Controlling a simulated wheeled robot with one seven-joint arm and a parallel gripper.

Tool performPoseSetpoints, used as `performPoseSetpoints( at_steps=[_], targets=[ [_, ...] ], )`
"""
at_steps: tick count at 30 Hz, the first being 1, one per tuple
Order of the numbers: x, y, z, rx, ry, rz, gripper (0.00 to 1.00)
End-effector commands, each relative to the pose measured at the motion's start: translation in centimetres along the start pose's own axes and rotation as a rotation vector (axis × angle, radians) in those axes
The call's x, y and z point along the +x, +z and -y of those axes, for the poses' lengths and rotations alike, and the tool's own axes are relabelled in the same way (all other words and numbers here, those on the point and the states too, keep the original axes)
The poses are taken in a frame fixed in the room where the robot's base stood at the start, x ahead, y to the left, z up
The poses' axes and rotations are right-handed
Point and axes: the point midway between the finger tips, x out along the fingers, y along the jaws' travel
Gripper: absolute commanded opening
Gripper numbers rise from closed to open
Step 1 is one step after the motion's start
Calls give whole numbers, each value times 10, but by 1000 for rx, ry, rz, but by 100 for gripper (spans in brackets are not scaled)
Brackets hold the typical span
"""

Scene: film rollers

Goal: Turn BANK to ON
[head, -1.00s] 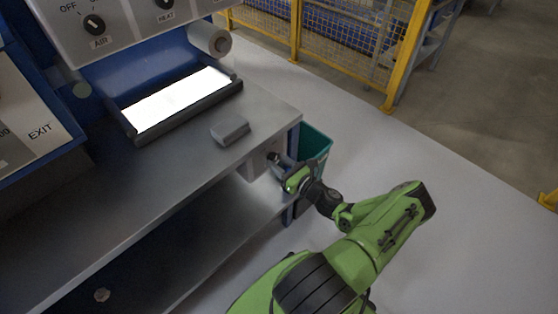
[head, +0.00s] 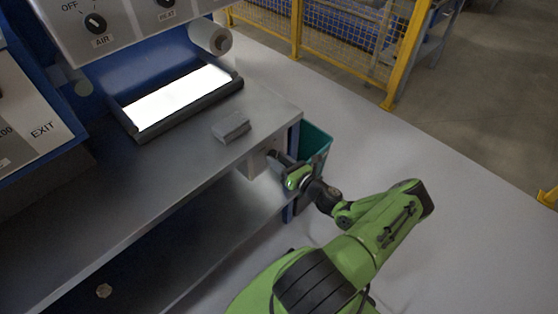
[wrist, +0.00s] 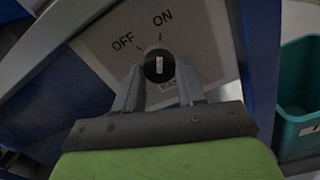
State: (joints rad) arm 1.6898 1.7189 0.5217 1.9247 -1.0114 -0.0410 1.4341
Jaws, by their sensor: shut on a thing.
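A light grey switch panel (wrist: 205,35) marked OFF and ON fills the middle of the wrist view. A dark round knob (wrist: 151,72) with a white pointer line sits on it. The line stands nearly upright in the picture, roughly in line with the ON tick and away from the OFF tick. My gripper (wrist: 158,84) is shut on the knob, one finger on each side. In the head view my gripper (head: 276,159) reaches the panel (head: 256,164) under the right end of the bench. No BANK label is visible; the lower panel is hidden by my gripper.
The steel bench top (head: 190,165) overhangs the panel and carries a grey block (head: 231,126) and a lit white plate (head: 178,98). A teal bin (head: 316,145) stands close to the right of the panel. The floor to the right is open.

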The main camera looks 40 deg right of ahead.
Motion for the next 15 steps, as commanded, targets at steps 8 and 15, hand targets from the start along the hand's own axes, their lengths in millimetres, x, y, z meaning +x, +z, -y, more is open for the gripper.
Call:
performPoseSetpoints(
  at_steps=[8,15],
  targets=[
    [0,0,0,1,0,-1,65],
    [-4,0,0,1,-2,-1,65]
  ],
)
